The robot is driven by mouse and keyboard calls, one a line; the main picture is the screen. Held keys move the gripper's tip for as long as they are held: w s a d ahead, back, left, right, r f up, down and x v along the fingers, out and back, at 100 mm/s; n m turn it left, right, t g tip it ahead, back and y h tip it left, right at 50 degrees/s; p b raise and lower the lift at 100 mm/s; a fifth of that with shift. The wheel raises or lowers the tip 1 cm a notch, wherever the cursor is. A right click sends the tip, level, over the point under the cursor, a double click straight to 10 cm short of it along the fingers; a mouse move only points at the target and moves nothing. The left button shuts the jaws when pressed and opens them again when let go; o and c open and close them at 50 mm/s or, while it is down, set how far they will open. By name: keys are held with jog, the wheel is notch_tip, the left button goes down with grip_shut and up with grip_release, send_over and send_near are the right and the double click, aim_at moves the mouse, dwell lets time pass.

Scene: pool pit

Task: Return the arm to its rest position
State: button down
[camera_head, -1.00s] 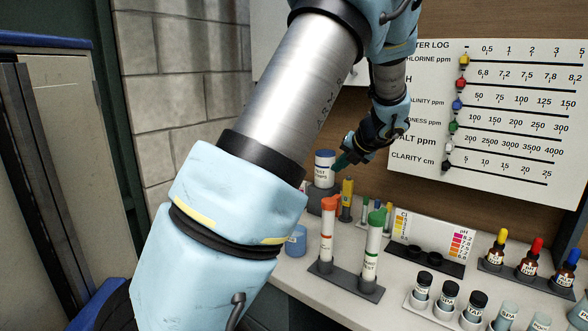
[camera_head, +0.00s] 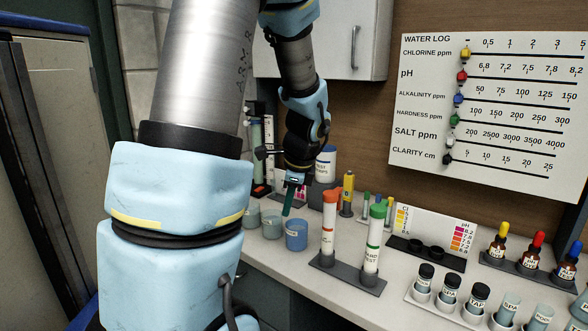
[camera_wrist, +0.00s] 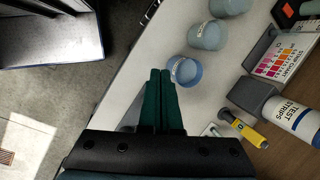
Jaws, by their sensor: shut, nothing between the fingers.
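My gripper (camera_head: 289,203) hangs from my arm above the left part of the counter, its fingertips pointing down. In the head view it is in front of the white test strips jar (camera_head: 326,163) and above the blue cup (camera_head: 297,234). In the wrist view its two green fingers (camera_wrist: 159,75) lie side by side, shut and empty. The blue cup (camera_wrist: 185,70) appears just beyond the fingertips there. The large light-blue and metal links of my arm fill the left-centre of the head view and hide part of the wall and counter.
Dropper bottles (camera_head: 529,257) and black-capped vials (camera_head: 449,290) fill the counter's right. The water log board (camera_head: 500,110) and a cabinet (camera_head: 345,40) are on the wall. Open floor (camera_wrist: 60,90) lies left of the counter.

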jog(key=s+a+f+n+h, duration=0.1)
jog(key=s+a+n, duration=0.1)
jog(key=s+n, duration=0.4)
jog(key=s+a+f+n+g+h+b, duration=0.1)
jog(key=s+n, duration=0.5)
jog(key=n, duration=0.6)
jog(key=shift+s+a+f, duration=0.4)
jog(key=shift+a+f, duration=0.15)
jog(key=shift+a, duration=0.45)
jog(key=c, duration=1.6)
grip_release()
